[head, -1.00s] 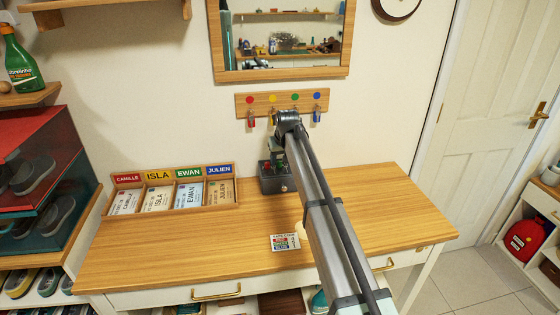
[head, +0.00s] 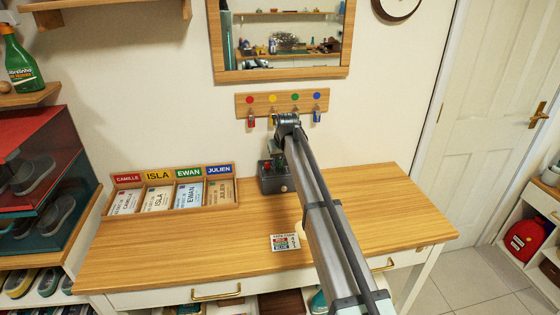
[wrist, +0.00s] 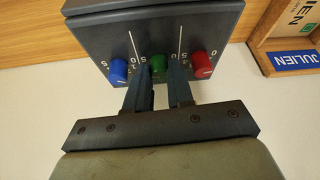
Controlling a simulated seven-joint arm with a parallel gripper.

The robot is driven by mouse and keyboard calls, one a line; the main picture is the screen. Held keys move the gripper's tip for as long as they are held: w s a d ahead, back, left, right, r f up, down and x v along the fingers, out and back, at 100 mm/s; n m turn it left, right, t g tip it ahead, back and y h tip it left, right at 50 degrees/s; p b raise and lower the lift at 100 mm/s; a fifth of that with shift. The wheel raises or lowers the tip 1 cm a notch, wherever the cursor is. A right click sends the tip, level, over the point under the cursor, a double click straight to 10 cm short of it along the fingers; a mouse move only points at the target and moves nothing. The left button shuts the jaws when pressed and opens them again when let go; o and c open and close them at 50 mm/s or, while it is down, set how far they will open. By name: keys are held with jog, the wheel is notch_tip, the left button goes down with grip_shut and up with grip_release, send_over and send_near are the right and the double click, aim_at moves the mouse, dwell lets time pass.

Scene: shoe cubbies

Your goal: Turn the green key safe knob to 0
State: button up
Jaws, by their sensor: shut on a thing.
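The key safe is a dark grey box (head: 274,184) on the table against the wall, partly hidden by my arm in the head view. In the wrist view the safe (wrist: 155,20) shows a blue knob (wrist: 118,70), the green knob (wrist: 157,68) in the middle and a red knob (wrist: 202,65). My gripper (wrist: 159,72) has its two fingers on either side of the green knob, shut on it. White marks and numbers ring the knobs, but the fingers cover most of those around the green one, so its setting cannot be read.
A card rack with name slots (head: 174,190) stands left of the safe. A small printed card (head: 285,242) lies on the table (head: 180,255) in front. A hook rail with coloured dots (head: 283,98) hangs above the safe. The table's right side is clear.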

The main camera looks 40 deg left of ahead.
jog(key=shift+n, duration=0.3)
grip_shut()
jog(key=n, duration=0.2)
jog(key=n+g, duration=0.1)
jog(key=n, duration=0.1)
jog(key=n+g+y, duration=0.1)
jog(key=n, duration=0.1)
jog(key=shift+w, duration=0.3)
jog(key=n+g, duration=0.1)
jog(key=n, duration=0.2)
jog(key=n+g, duration=0.1)
jog(key=n, duration=0.1)
jog(key=shift+n+g, duration=0.3)
jog(key=shift+n, duration=0.1)
jog(key=shift+h, duration=0.3)
jog(key=o, duration=0.9)
grip_release()
jog(key=shift+c, duration=0.2)
